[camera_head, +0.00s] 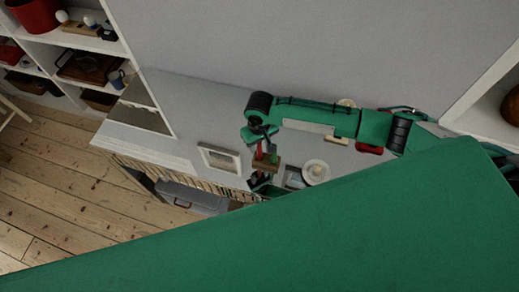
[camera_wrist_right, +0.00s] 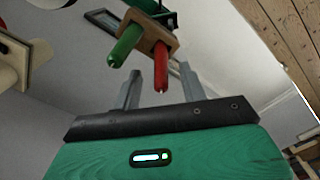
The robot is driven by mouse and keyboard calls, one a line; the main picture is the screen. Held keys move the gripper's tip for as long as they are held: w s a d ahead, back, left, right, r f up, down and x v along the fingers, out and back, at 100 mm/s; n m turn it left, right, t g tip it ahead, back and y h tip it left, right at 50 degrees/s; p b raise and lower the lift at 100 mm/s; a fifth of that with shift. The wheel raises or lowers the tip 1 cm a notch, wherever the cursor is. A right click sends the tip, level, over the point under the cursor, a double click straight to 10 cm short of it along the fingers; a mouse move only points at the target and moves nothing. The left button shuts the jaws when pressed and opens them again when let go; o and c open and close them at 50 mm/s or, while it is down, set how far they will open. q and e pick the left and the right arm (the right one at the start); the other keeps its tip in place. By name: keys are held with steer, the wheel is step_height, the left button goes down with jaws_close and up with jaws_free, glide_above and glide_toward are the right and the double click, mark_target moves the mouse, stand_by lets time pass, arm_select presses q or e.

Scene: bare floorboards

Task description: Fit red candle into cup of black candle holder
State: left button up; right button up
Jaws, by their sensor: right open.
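The red candle (camera_wrist_right: 160,62) sticks out of a wooden block (camera_wrist_right: 151,33) beside a green candle (camera_wrist_right: 124,46). In the head view the red candle (camera_head: 259,152) and the block (camera_head: 266,165) show small. My right gripper (camera_wrist_right: 160,73) is open. Its two grey fingers stand on either side of the red candle's end, and I cannot tell whether they touch it. In the head view my right gripper (camera_head: 260,142) is just above the block. A dark and green part shows beyond the block; I cannot tell whether it is my left gripper. I cannot make out the black candle holder.
A pale round dish (camera_head: 316,172) stands right of the block on the grey top. A white picture frame (camera_head: 218,158) is to the left. Shelves (camera_head: 85,45) stand at the far left. My large green body part hides the lower right of the head view.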

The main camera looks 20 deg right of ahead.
steer(key=shift+f, duration=0.85)
steer(key=shift+c, duration=0.3)
jaws_close()
steer(key=shift+r, duration=0.15)
step_height(320, 180, up, 19)
steer(key=b, duration=0.5)
steer(key=s+d+f+m+b, duration=0.2)
steer(key=s+d+f, duration=0.1)
steer(key=d, duration=0.3)
steer(key=shift+s+d+m+b, duration=0.3)
steer(key=shift+s+d+b, duration=0.1)
steer(key=shift+s, duration=0.5)
